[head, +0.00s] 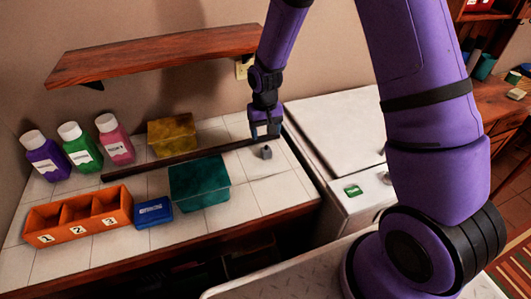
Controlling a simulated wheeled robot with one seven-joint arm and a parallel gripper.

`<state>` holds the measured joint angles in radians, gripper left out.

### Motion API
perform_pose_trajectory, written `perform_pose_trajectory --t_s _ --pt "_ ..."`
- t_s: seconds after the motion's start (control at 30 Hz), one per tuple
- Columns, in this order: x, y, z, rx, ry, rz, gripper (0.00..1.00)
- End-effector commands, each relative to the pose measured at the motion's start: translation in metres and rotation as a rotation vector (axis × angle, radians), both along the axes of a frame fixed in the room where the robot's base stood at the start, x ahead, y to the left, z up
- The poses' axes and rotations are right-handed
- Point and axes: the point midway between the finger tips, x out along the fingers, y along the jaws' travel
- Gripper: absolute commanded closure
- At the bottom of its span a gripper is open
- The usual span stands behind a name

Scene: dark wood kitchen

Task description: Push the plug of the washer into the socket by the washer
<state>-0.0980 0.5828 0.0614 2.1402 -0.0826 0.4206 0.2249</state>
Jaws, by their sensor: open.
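The plug (266,152) is a small grey block on the tiled counter, near its right end. My gripper (265,136) points down just behind and above the plug; it is open, with the plug outside its fingers as far as I can tell. The socket (242,69) is a pale yellowish plate on the wall under the shelf's right end, partly hidden by my arm. The white washer (335,128) stands right of the counter, partly covered by my arm. The plug's cord is too faint to trace.
A long dark rod (185,160) lies across the counter, reaching close to my gripper. A teal box (199,184), yellow box (172,136), blue box (153,212), orange tray (115,205) and several bottles (80,147) fill the left. A wooden shelf (155,52) juts out above.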

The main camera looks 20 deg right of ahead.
Motion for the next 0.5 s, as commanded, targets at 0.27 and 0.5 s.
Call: perform_pose_trajectory --t_s 0.27,0.5 --pt "-0.001 0.000 -0.036 -0.001 0.002 0.001 0.34" --pt "0.000 0.000 -0.039 0.000 0.000 0.001 0.34"
